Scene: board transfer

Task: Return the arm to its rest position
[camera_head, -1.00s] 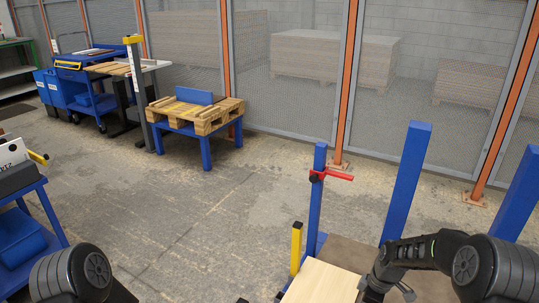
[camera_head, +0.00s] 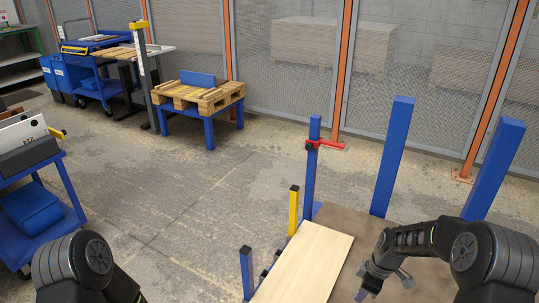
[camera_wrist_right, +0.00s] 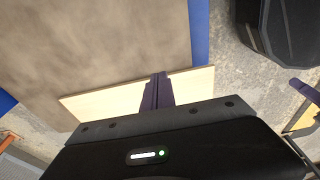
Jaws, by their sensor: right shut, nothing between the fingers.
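My right gripper (camera_head: 366,291) hangs at the lower right of the head view, beside the right edge of a pale wooden board (camera_head: 305,262). In the right wrist view the gripper's dark fingers (camera_wrist_right: 157,92) are together with nothing between them, and the board (camera_wrist_right: 104,101) shows behind them. The board lies at the blue-posted stand, whose brown surface (camera_head: 345,225) is bare behind it. My left arm shows at the lower left of the head view, but its gripper is out of view.
Blue posts (camera_head: 393,158), a yellow post (camera_head: 293,211) and a red clamp (camera_head: 325,145) rise around the stand. A blue cart (camera_head: 40,210) stands at the left. A blue-legged table with a pallet (camera_head: 198,97) is at the back. The floor between is clear.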

